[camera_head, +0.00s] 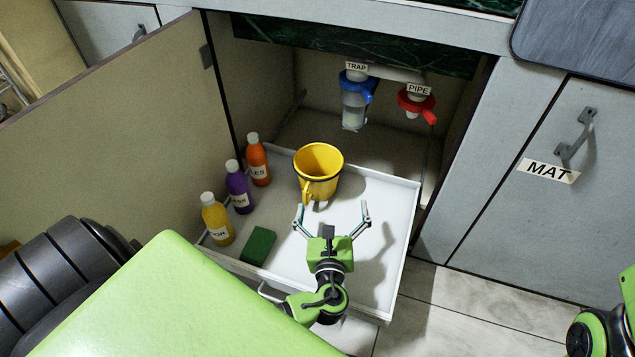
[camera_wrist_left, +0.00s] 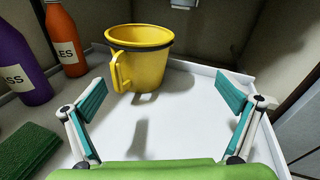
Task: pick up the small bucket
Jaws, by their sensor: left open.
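The small bucket (camera_head: 319,170) is yellow with a dark band below its rim and a yellow handle on its near side. It stands upright in the white pull-out drawer (camera_head: 372,290) under the sink cabinet. It also shows in the left wrist view (camera_wrist_left: 142,62), ahead of the fingers and a little left of centre. My left gripper (camera_head: 332,216) is open and empty, on the near side of the bucket and apart from it. Its fingers show at both sides of the left wrist view (camera_wrist_left: 163,101). At the right edge of the head view, part of my right arm shows, but its fingers do not.
Orange (camera_head: 257,162), purple (camera_head: 238,190) and yellow (camera_head: 217,222) bottles and a green sponge (camera_head: 258,245) line the drawer's left side. A trap (camera_head: 355,100) and a red-collared pipe (camera_head: 415,103) hang behind. The open cabinet door (camera_head: 120,125) stands left. The drawer's right side is clear.

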